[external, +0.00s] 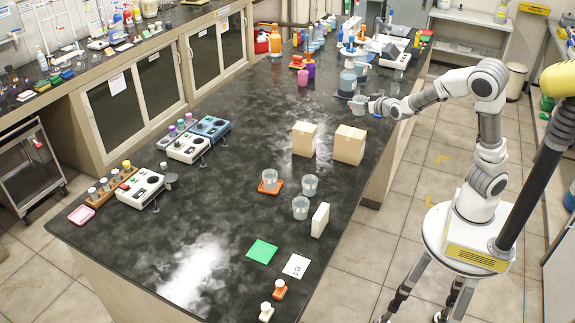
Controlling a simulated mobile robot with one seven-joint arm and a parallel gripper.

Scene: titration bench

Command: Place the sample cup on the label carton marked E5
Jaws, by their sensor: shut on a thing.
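My gripper (371,105) is over the far right part of the dark bench, shut on a clear cup (358,106), which I take to be the sample cup. The jaws are small here and partly hidden by the cup and wrist. Two tan cartons stand nearer the camera, a left carton (304,139) and a right carton (349,146). No E5 mark can be read on either, so I cannot tell which is the label carton. The cup is beyond both cartons, apart from them.
Similar cups stand mid-bench: one on an orange coaster (280,187), one beside it (310,185) and one nearer (299,207). A white box (320,219) stands upright near the right edge. A blue-labelled bottle (347,81) is behind my gripper.

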